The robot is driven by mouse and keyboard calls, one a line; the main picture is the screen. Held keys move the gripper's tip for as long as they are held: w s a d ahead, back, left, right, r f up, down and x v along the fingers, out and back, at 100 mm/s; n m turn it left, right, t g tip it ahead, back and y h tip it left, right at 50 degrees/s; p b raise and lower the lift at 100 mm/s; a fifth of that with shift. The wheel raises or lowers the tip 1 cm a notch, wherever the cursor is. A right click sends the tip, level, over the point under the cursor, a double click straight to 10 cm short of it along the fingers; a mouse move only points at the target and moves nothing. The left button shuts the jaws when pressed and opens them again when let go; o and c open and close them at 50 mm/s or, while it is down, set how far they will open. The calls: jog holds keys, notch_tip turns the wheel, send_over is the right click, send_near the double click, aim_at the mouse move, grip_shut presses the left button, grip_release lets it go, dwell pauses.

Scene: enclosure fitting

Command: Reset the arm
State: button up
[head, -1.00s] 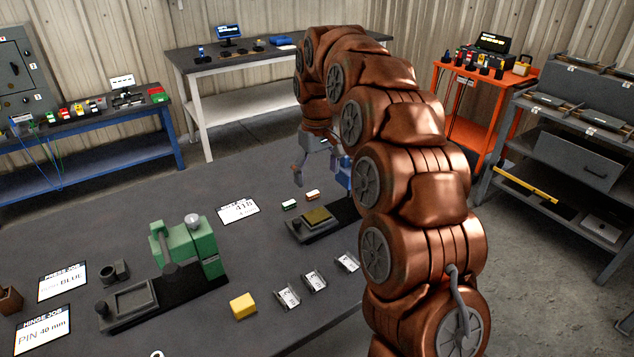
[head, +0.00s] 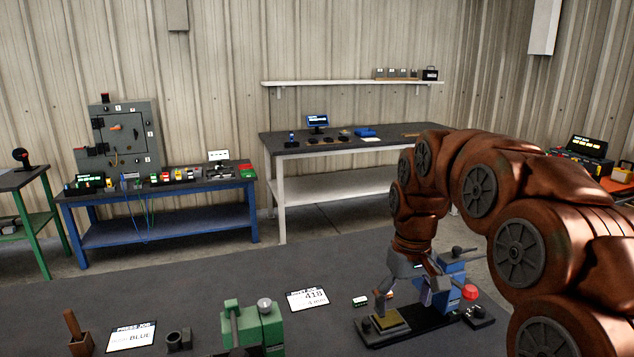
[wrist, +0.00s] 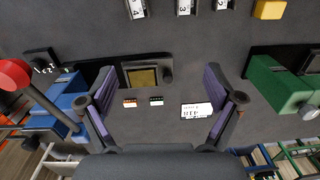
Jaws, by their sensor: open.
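My gripper (head: 408,290) hangs over the grey table (head: 240,283) in the head view, at the end of my copper-coloured arm. In the wrist view my gripper (wrist: 161,108) has its two fingers wide apart, with nothing between them but the table below and the items on it. Below it lies the blue press (head: 447,287) with its dark base and a brass-coloured plate (wrist: 142,78). The press also shows at the left of the wrist view (wrist: 70,100).
A green press (head: 255,325) stands left of the gripper, near a white card marked 418 (head: 308,299). Small blocks (wrist: 156,101) lie by the blue press. A yellow block (wrist: 270,9) and numbered pieces (wrist: 184,6) lie farther off. A blue bench (head: 160,190) and a white-legged bench (head: 345,145) stand behind.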

jog(key=s+f+m, duration=0.1)
jog(key=s+f, duration=0.2)
jog(key=s, duration=1.2)
jog(key=s+d+f+m+g, duration=0.1)
jog(key=s+f+m, duration=0.1)
jog(key=s, duration=1.4)
jog(key=shift+f+p, duration=0.45)
jog(key=shift+f, duration=0.2)
